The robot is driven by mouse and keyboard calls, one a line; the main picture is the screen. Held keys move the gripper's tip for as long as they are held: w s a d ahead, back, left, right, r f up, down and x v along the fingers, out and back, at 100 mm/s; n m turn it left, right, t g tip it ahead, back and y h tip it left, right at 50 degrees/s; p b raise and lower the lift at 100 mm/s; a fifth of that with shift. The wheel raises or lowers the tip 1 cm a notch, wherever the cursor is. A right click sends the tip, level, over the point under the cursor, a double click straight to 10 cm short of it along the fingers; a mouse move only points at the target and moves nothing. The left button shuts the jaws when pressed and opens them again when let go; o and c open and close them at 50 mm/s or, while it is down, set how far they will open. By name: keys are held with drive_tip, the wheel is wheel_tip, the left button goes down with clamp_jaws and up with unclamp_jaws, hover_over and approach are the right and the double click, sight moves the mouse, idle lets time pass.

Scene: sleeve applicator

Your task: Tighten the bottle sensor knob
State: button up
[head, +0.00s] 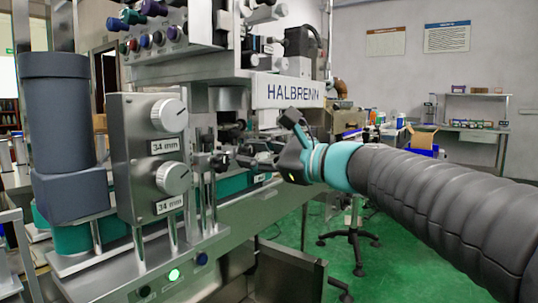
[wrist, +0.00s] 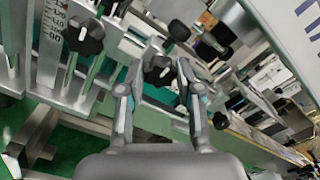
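A black lobed knob (wrist: 159,71) shows in the wrist view, straight ahead between the fingertips of my gripper (wrist: 160,68). The fingers are spread with gaps on both sides of this knob; I see no contact. In the head view my gripper (head: 243,158) reaches left toward the metal posts and dark clamps of the machine, below the HALBRENN panel. The knob is too small to make out for certain there. A second black lobed knob (wrist: 84,36) is at the upper left of the wrist view, beside a numbered scale (wrist: 55,25). No label says which knob is the bottle sensor's.
A grey box with two silver dials (head: 168,115) marked 34 mm stands left of my gripper. The HALBRENN panel (head: 287,92) is just above it. A dark rounded knob (wrist: 179,30) sits beyond the fingertips.

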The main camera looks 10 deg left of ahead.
drive_tip(key=o, duration=0.4)
drive_tip(key=shift+c, duration=0.2)
drive_tip(key=v, duration=1.2)
